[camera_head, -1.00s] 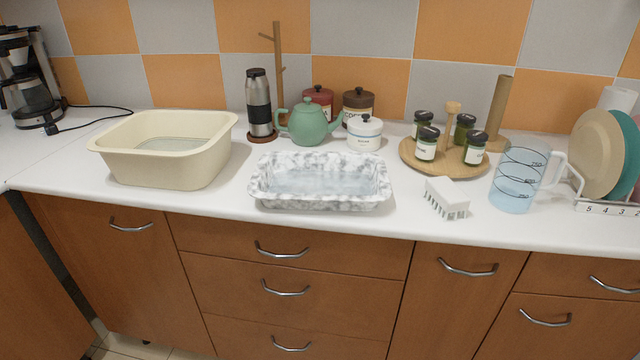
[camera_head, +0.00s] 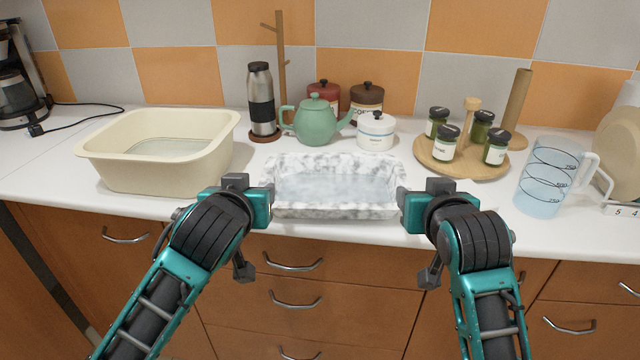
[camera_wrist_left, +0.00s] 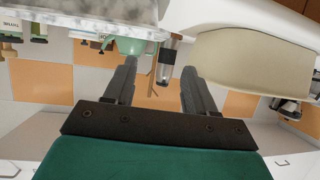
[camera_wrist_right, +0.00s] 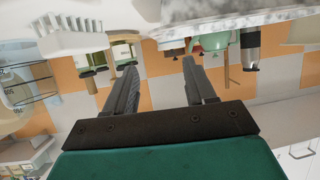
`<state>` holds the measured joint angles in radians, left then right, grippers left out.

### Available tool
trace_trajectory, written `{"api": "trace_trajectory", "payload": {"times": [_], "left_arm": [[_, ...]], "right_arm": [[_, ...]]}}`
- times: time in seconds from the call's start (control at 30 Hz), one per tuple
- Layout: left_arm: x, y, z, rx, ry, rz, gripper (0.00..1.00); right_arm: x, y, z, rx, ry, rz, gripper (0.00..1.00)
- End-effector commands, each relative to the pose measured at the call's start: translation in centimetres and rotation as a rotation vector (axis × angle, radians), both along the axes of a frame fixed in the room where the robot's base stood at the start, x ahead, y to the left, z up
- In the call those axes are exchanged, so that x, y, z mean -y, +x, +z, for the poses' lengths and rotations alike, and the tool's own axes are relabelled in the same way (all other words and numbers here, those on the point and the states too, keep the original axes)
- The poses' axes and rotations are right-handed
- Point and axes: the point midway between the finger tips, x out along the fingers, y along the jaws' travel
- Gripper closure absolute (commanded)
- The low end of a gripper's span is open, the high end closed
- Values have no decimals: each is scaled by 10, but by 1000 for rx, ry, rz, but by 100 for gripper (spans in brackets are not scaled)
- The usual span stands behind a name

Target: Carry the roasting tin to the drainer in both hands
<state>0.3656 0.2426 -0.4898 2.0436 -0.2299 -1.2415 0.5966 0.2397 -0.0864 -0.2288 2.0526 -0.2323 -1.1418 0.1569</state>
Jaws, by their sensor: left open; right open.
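The roasting tin (camera_head: 335,211), rectangular with white and grey marbling, sits on the white counter near its front edge. Its inside looks pale blue-grey. My left gripper (camera_head: 268,198) is at its left end and my right gripper (camera_head: 402,202) at its right end. Both are open and empty; whether they touch the tin is unclear. The tin's edge also shows at the top of the left wrist view (camera_wrist_left: 85,9) and of the right wrist view (camera_wrist_right: 235,18). The drainer (camera_head: 622,211) seems to be the white rack holding plates (camera_head: 620,140), cut off at the far right.
A cream basin (camera_head: 160,181) stands left of the tin. The teapot (camera_head: 314,124), flask and canisters stand behind. A round board (camera_head: 430,165) with jars, a blue measuring jug (camera_head: 545,185) and a white pronged block (camera_wrist_right: 75,42) lie between tin and drainer.

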Motion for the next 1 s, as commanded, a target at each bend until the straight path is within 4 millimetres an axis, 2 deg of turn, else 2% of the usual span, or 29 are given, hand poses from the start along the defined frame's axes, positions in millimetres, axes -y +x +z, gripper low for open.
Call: {"api": "trace_trajectory", "payload": {"times": [0.3, 0.47, 1.0], "left_arm": [[0, 1, 0, 0, 0, 1, 45], [-1, 11, -4, 0, 2, 2, 45], [-3, 91, -37, -1, 2, 2, 45]], "right_arm": [[0, 1, 0, 0, 0, 0, 45], [0, 11, -4, 1, -1, -1, 45], [-2, 90, -37, -1, -1, -1, 45]]}}
